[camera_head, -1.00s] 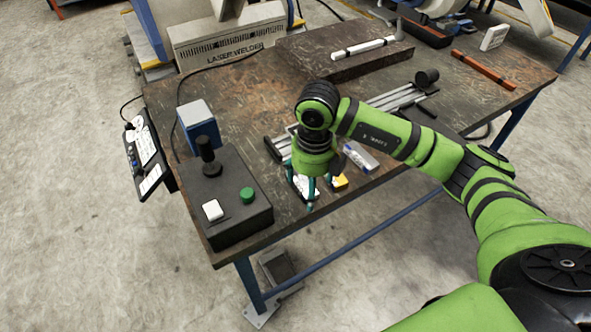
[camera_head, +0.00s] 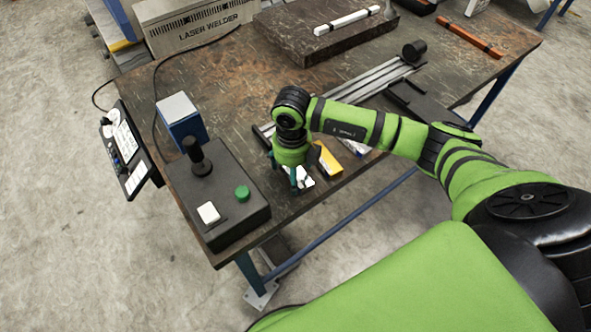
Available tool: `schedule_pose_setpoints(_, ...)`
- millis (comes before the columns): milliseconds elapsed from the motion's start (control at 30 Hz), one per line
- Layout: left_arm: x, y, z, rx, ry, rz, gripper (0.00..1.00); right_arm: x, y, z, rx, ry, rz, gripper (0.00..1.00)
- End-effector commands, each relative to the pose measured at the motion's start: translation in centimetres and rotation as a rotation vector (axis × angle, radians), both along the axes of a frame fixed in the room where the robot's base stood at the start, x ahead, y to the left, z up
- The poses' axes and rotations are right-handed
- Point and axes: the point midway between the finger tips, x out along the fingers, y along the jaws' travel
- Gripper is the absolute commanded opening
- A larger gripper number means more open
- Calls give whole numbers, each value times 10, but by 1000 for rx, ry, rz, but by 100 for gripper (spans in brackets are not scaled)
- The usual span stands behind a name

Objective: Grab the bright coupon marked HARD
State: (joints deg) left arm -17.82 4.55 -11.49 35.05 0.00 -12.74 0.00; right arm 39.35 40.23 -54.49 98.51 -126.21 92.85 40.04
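My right gripper (camera_head: 288,178) comes in from the right and points down over the front edge area of the workbench. Its teal fingers are low beside small white pieces (camera_head: 305,181), which they partly cover. I cannot tell whether the fingers are apart or closed on one. A yellow piece (camera_head: 328,158) lies just right of the gripper, partly behind it. No HARD marking is readable on any piece, so I cannot tell which is the coupon. My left gripper is not in view.
A black control box (camera_head: 225,212) with a joystick, green button and white button stands left of the gripper. A blue box (camera_head: 182,125) is behind it. Metal rails (camera_head: 375,80) and a dark raised block (camera_head: 300,42) lie farther back. The front table edge is close.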

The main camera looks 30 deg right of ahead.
Motion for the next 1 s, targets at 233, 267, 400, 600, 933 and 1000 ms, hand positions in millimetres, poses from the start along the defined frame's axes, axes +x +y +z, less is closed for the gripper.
schedule_pose_setpoints(233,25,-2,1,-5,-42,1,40,0,0,0,0,0,0,52)
schedule_pose_setpoints(267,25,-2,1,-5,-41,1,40,0,0,0,0,0,0,40)
schedule_pose_setpoints(400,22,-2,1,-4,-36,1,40,0,0,0,0,0,0,8)
schedule_pose_setpoints(600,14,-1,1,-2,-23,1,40,0,0,0,0,-1,0,7)
schedule_pose_setpoints(933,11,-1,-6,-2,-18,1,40,2,0,15,1,-5,1,7)
schedule_pose_setpoints(1000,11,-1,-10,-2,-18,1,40,2,0,25,1,-7,1,7)
